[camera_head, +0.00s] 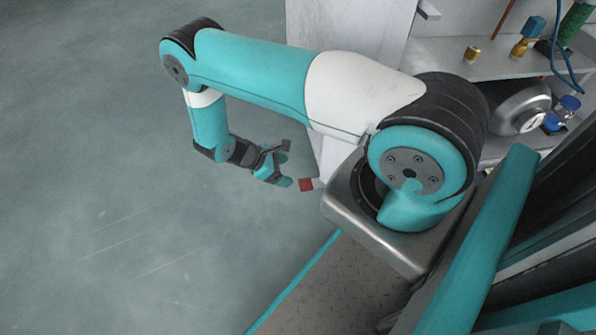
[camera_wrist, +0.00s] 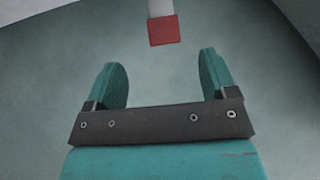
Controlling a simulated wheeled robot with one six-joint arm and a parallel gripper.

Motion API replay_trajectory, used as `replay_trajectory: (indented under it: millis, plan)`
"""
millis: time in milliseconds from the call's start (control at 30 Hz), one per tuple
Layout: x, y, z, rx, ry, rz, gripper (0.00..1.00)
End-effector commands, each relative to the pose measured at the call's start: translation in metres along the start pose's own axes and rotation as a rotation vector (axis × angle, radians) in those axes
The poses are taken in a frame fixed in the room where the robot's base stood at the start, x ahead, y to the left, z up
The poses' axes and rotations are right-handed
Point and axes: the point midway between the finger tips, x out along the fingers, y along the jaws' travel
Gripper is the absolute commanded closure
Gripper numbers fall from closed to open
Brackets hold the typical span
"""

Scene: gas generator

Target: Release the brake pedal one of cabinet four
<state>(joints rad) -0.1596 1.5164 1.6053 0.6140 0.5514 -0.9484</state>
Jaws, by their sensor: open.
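The brake pedal (camera_head: 307,185) shows in the head view as a small red block on a short pale arm at the lower edge of the white cabinet (camera_head: 345,22). In the wrist view the red pedal (camera_wrist: 163,30) is at the top centre, on a light grey stem. My gripper (camera_head: 287,165) is low beside the cabinet, just left of the pedal. In the wrist view its two teal fingers (camera_wrist: 162,78) are apart with nothing between them. The pedal lies beyond the fingertips, roughly centred on the gap, and does not appear to touch them.
A shelf (camera_head: 440,65) inside the cabinet area holds brass fittings (camera_head: 472,55), a silver round vessel (camera_head: 518,105) and blue valves (camera_head: 570,103). My arm partly hides the cabinet's front. The grey floor (camera_head: 90,200) to the left is clear.

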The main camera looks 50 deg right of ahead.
Motion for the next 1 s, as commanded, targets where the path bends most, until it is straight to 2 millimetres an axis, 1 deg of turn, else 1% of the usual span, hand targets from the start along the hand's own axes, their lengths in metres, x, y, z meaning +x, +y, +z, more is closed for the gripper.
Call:
replay_trajectory:
  millis: [33, 100, 200, 300, 433, 933, 1000]
  plan:
    - [-0.015, 0.0, 0.002, -0.001, 0.002, 0.004, 0.21]
    - [-0.028, 0.0, 0.002, 0.0, 0.001, 0.003, 0.21]
    - [-0.043, 0.001, 0.001, 0.0, 0.001, 0.002, 0.21]
    - [-0.051, 0.0, 0.001, 0.0, 0.0, 0.001, 0.21]
    - [-0.056, 0.0, 0.0, 0.0, -0.001, 0.0, 0.21]
    - [-0.056, 0.0, 0.0, 0.0, -0.001, 0.0, 0.21]
    - [-0.059, 0.001, 0.0, 0.002, 0.004, 0.0, 0.21]
